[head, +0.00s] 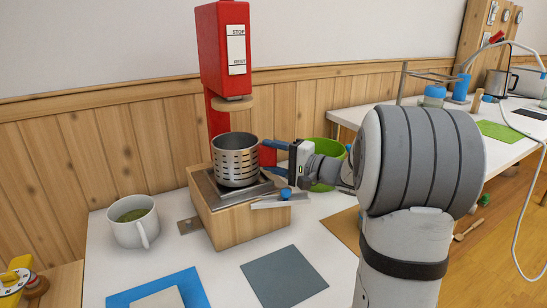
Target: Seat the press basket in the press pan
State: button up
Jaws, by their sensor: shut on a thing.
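The press basket (236,165) is a slotted metal cylinder, upright and open at the top. My gripper (270,154) is at its right side and shut on it, though the fingertips' contact is partly hidden. The press pan (207,188) is a shallow square metal tray on a wooden block (226,228). The basket is over the pan; I cannot tell whether its bottom touches the pan. The red press column (224,50) rises behind, with a round wooden plate (233,104) hanging above the basket.
A white mug (133,222) with green contents stands left of the block. A green bowl (324,154) is behind my gripper. A blue mat (190,284) and a grey mat (283,278) lie in front. A blue knob (286,193) sits at the block's right edge.

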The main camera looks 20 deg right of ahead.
jog(key=shift+f+b, duration=0.5)
jog(key=shift+b, duration=0.05)
jog(key=o, duration=1.3)
jog(key=shift+o, duration=0.5)
jog(key=shift+f, duration=0.1)
jog(key=shift+s+f, duration=0.1)
jog(key=shift+f, duration=0.1)
jog(key=shift+b+v, duration=0.45)
jog(key=shift+v, duration=1.4)
jog(key=shift+r+b+v, duration=0.1)
jog(key=shift+b+v, duration=0.1)
jog(key=shift+v, duration=0.85)
jog(key=shift+r+b+v, duration=0.15)
jog(key=shift+v, duration=0.85)
jog(key=shift+d, duration=0.1)
jog(key=shift+d, duration=0.1)
